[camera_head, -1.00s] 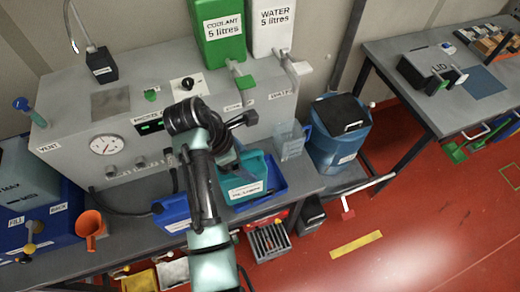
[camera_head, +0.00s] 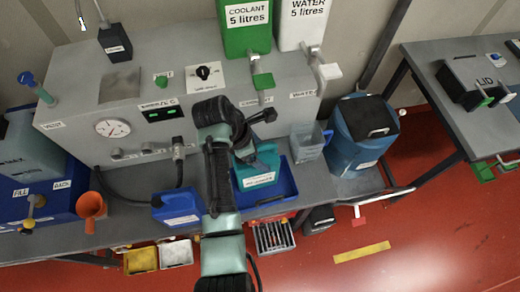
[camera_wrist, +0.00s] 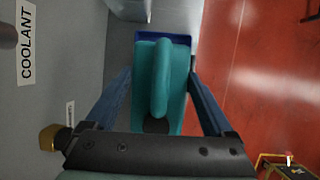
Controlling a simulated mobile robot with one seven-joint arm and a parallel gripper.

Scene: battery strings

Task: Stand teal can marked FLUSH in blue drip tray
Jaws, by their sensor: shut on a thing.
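The teal can (camera_head: 262,176) has a white label on its front, too small to read surely. It looks upright over the blue drip tray (camera_head: 288,196) on the bench. I cannot tell whether its base touches the tray floor. My gripper (camera_head: 243,150) is shut on the can from above. In the wrist view the can's teal top and handle (camera_wrist: 161,75) lie between the two blue fingers of my gripper (camera_wrist: 158,100). A strip of the blue tray (camera_wrist: 180,39) shows beyond the can. My arm hides part of the tray's left side.
A blue labelled container (camera_head: 180,207) stands left of the tray. A clear jug (camera_head: 309,141) and a large blue drum (camera_head: 362,138) stand to the right. The grey machine with gauge (camera_head: 113,128) and the green COOLANT tank (camera_head: 245,27) are behind. An orange funnel (camera_head: 91,206) is at left.

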